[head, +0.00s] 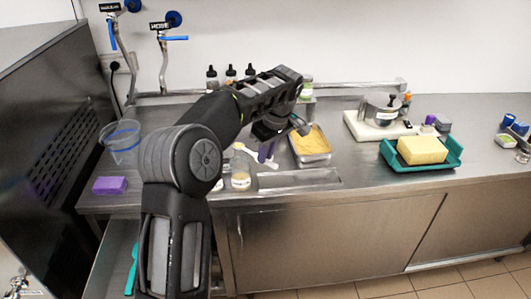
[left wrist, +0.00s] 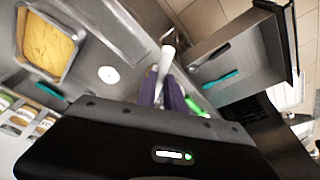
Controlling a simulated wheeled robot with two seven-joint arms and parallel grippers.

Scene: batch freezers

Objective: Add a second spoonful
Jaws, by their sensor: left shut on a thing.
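My left gripper (head: 266,152) reaches over the counter, its purple fingertips pointing down. In the left wrist view the fingertips (left wrist: 162,92) are shut on a white spoon (left wrist: 166,62), whose far end sticks out beyond them. In the head view a white strip of the spoon (head: 247,151) shows beside the fingers. I cannot tell whether the spoon carries anything. A small glass jar (head: 240,181) stands close, left of and in front of the gripper. A metal tray of yellow stuff (head: 311,141) lies to the right. My right gripper is not in view.
A yellow block (head: 422,149) sits on a teal tray (head: 447,162) at the right. A purple block (head: 110,185) and a clear tub (head: 123,143) stand at the left. Several dark-capped bottles (head: 231,73) stand behind my arm. An open drawer (left wrist: 239,58) shows in the wrist view.

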